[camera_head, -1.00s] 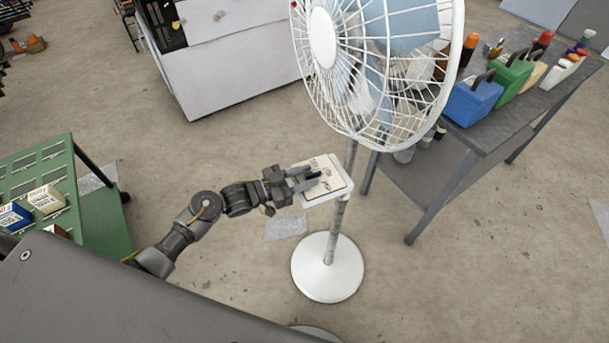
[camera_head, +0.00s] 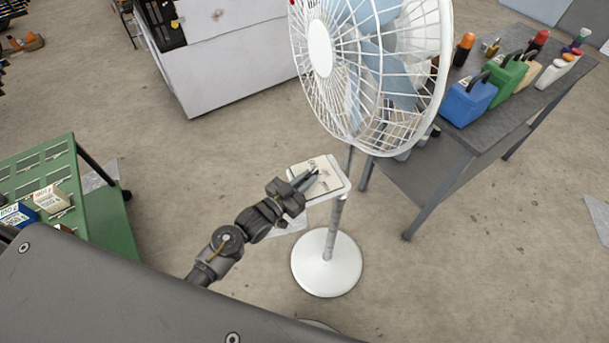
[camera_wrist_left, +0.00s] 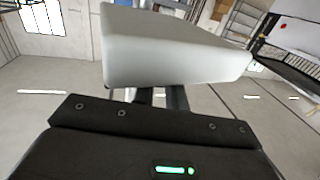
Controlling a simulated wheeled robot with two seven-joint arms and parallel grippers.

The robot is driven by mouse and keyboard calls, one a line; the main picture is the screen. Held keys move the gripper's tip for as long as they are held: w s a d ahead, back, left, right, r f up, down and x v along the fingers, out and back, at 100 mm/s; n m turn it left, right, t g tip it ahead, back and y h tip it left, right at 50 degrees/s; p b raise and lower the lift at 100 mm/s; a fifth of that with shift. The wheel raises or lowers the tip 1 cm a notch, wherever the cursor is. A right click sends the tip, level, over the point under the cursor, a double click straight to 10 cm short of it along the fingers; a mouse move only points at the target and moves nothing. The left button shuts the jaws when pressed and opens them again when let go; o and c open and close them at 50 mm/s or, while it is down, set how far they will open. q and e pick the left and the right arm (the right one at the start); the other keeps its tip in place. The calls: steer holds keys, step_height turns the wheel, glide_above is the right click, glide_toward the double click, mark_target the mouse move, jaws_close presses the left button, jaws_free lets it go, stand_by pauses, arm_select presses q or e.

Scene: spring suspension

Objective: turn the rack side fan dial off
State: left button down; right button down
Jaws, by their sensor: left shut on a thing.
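The white pedestal fan (camera_head: 375,60) stands at the centre on a round white base (camera_head: 327,263). Its control box (camera_head: 343,188) sits on the pole, with a pale printed face on top. My left gripper (camera_head: 308,180) reaches over that face from the lower left and is shut on the dial, which its fingers hide. The dial's setting cannot be read. In the left wrist view, the white control box (camera_wrist_left: 175,55) fills the upper middle and hides the tips of my left gripper's dark fingers (camera_wrist_left: 160,97). My right gripper is not in view.
A grey table (camera_head: 445,160) with several bottles and jugs stands to the right, behind the fan. A green rack (camera_head: 105,215) stands at left, and a white cabinet (camera_head: 225,65) at the back. Bare floor lies around the fan base.

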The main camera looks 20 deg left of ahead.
arm_select(q)
steer(key=c, duration=1.4)
jaws_free()
steer(key=shift+c, duration=0.2)
steer(key=shift+s+a+f, duration=0.15)
steer(key=shift+s+a, duration=0.1)
steer(key=shift+s, duration=0.25)
steer(key=b+v, duration=0.3)
steer(key=v, duration=0.6)
steer(key=shift+s+a, duration=0.2)
steer(key=shift+s, duration=0.1)
